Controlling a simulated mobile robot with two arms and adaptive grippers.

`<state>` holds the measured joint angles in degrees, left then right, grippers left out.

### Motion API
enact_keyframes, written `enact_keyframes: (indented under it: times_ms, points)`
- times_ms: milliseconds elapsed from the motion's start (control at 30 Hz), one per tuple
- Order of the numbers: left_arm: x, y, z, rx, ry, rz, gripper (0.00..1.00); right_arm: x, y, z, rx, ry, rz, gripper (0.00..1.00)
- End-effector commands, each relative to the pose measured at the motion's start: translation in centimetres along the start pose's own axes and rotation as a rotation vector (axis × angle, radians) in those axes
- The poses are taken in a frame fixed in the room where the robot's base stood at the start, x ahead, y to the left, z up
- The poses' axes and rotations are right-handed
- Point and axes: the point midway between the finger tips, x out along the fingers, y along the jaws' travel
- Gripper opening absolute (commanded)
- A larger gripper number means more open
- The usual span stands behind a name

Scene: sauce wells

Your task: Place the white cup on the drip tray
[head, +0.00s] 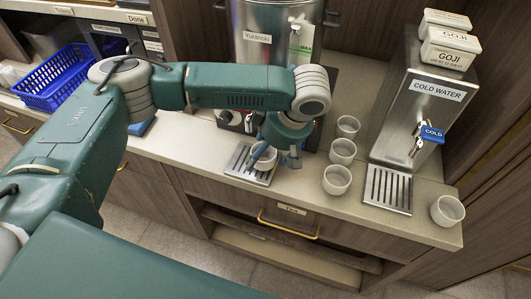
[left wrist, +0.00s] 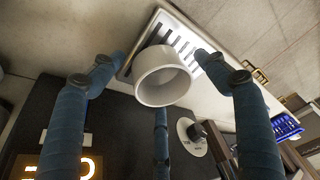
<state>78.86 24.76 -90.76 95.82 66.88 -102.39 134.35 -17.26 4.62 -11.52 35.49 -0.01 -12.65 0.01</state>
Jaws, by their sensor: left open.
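A white cup (head: 265,157) is at the drip tray (head: 238,166) in front of the large steel urn. It is partly hidden by my left gripper (head: 281,152). In the left wrist view the cup (left wrist: 163,77) appears to stand on the slatted tray (left wrist: 186,35), its open mouth towards the camera. My left gripper (left wrist: 162,66) is open, with its blue fingers spread around the cup and gaps visible at both sides. My right gripper is not in view.
Several other white cups (head: 337,180) stand on the counter to the right. A cold water dispenser (head: 411,100) has its own drip tray (head: 388,190). The steel urn (head: 265,45) stands behind my gripper. A blue basket (head: 60,82) is at the far left.

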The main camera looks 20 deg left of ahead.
Motion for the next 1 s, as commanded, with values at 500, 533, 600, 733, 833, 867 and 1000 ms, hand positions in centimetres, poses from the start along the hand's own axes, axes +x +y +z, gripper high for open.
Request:
enact_keyframes:
  times_ms: [500, 533, 600, 733, 833, 867, 1000]
  points:
    - [-10.0, 0.1, -0.1, 0.001, 0.001, 0.004, 0.74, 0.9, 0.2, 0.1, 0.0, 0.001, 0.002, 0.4]
    - [-10.4, 0.1, -0.1, 0.001, 0.002, 0.005, 0.74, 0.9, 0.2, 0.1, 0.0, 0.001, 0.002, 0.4]
    - [-11.0, 0.1, 0.0, 0.001, 0.001, 0.003, 0.74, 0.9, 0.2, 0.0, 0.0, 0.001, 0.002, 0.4]
    - [-11.6, 0.0, 0.0, 0.001, 0.0, 0.001, 0.74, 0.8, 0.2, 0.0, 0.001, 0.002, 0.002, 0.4]
    - [-11.7, 0.0, 0.0, 0.001, 0.0, 0.0, 0.74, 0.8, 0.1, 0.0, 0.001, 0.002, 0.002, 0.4]
    - [-11.7, 0.0, 0.0, 0.001, 0.0, 0.0, 0.74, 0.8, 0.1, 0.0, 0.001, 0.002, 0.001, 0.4]
    - [-11.6, 0.0, 0.0, 0.001, -0.001, 0.001, 0.74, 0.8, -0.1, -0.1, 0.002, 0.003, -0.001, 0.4]
